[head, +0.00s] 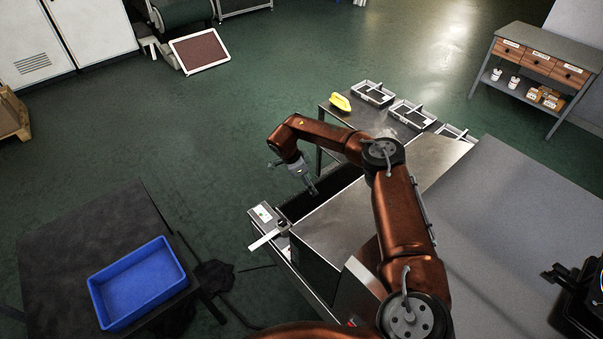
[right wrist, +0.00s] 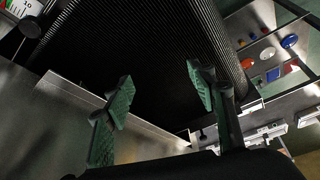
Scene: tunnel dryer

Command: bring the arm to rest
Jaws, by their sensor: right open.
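My right arm (head: 402,215), copper-coloured, reaches from the lower right over the metal machine and bends down at its far end. Its right gripper (head: 311,188) hangs beside the dark belt opening (head: 330,181) of the tunnel dryer (head: 345,222). In the right wrist view the right gripper (right wrist: 159,85) has its two green-padded fingers spread apart with nothing between them. The dark ribbed belt (right wrist: 150,45) lies beyond the fingers. I cannot tell the exact clearance between the fingers and the belt. My left gripper does not show.
A blue tray (head: 138,283) sits on a dark table (head: 50,255) at lower left. A yellow object (head: 341,102) and grey trays (head: 373,93) are on the table behind the machine. A drawer bench (head: 541,64) stands at upper right. Green floor is open at left.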

